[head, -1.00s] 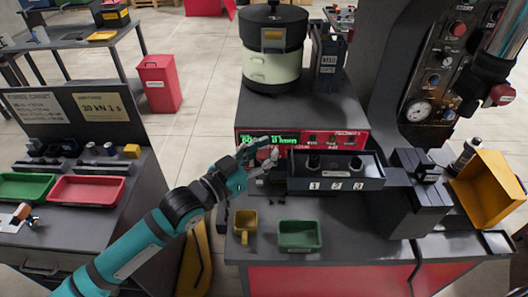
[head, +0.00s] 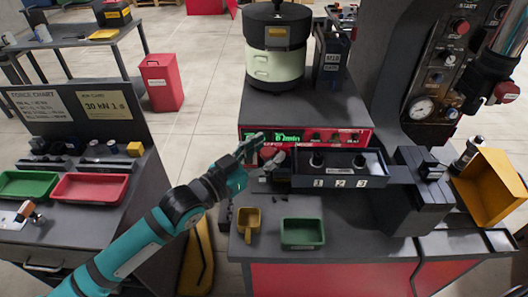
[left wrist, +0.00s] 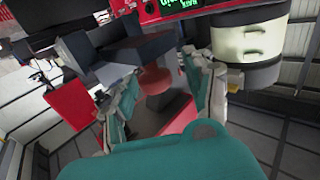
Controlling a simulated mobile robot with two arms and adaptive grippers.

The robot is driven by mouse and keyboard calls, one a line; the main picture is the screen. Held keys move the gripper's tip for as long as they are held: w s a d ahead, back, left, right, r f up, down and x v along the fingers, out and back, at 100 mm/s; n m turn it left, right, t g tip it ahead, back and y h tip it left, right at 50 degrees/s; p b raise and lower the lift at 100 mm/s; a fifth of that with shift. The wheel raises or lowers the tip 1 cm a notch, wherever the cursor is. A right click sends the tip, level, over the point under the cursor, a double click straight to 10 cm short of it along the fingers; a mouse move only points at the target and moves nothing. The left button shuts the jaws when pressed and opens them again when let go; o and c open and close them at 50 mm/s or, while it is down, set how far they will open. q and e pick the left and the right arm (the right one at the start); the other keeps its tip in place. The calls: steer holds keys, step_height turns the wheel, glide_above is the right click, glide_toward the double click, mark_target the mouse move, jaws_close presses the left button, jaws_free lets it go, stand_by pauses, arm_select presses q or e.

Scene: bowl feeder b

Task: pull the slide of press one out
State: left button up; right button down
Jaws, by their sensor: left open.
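My left gripper (head: 263,153) is open at the left end of the black tray (head: 349,183) marked 1, 2, 3. A red rounded knob (head: 267,154) shows between its fingers. In the left wrist view the red knob (left wrist: 156,80) sits between the two spread fingers (left wrist: 160,105), with a gap on both sides. A dark bar runs from the tray's right end to a dark block (head: 420,180) in front of the press with the gauge (head: 421,109). I cannot tell which part is the slide of press one. My right gripper is out of view.
The bowl feeder (head: 275,65) stands behind a red display panel (head: 340,140). A yellow scoop (head: 249,222) and a green bin (head: 302,233) sit in front of the tray. A yellow bin (head: 490,187) is at the right. Red and green trays lie on the left bench.

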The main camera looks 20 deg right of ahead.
arm_select(q)
steer(key=v, duration=1.2)
steer(key=shift+a, duration=0.1)
